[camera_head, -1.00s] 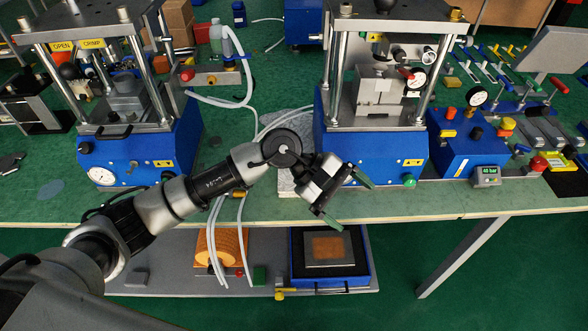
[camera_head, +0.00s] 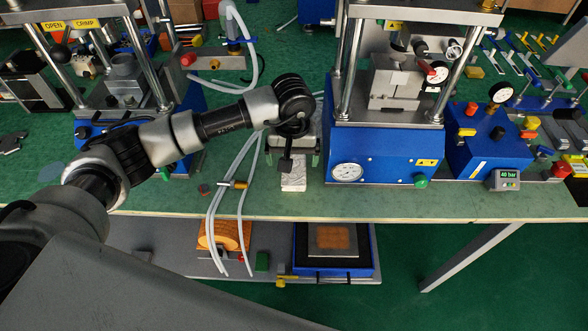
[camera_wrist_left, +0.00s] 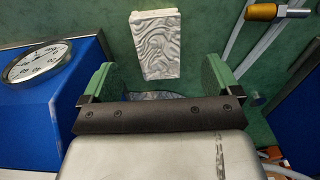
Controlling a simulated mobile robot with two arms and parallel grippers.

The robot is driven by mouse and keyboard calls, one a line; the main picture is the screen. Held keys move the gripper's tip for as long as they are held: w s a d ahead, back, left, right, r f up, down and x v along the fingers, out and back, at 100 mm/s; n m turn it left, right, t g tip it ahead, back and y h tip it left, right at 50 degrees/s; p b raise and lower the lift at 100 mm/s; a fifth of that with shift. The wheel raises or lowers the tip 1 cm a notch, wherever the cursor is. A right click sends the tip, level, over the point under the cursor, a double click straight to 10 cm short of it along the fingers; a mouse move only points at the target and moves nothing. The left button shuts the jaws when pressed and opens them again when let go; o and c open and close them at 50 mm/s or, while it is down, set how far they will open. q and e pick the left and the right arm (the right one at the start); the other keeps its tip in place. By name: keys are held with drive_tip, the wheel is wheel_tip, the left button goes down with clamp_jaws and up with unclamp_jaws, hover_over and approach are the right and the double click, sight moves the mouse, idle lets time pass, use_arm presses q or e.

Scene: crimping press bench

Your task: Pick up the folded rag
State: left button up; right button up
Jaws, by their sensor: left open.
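The folded rag (camera_head: 293,182) is a small whitish block with wavy grey lines. It lies on the green bench top near the front edge, left of the right-hand blue press. In the left wrist view the folded rag (camera_wrist_left: 156,45) shows whole, ahead of the fingertips. My left gripper (camera_head: 292,158) points down over the bench at the rag's far end, partly hiding that area from the head view. In the left wrist view the left gripper's green fingers (camera_wrist_left: 158,75) are wide apart with nothing between them. My right gripper is not in view.
The right-hand press (camera_head: 385,152) with its dial (camera_head: 347,172) stands close right of the rag. Pale hoses (camera_head: 238,165) with a brass fitting run down on its left. The left-hand press (camera_head: 125,95) stands farther left. A lower shelf holds a blue tray (camera_head: 376,268).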

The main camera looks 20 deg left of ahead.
sight(294, 168)
use_arm(q)
drive_tip(key=shift+w+f, duration=0.15)
drive_tip(key=shift+f, duration=0.25)
drive_tip(key=f, duration=0.2)
drive_tip(key=w+f+p, duration=0.1)
drive_tip(key=f, duration=0.1)
drive_tip(key=shift+f, duration=0.4)
drive_tip(key=c, duration=1)
wheel_tip(294, 168, up, 10)
drive_tip(key=b, duration=0.1)
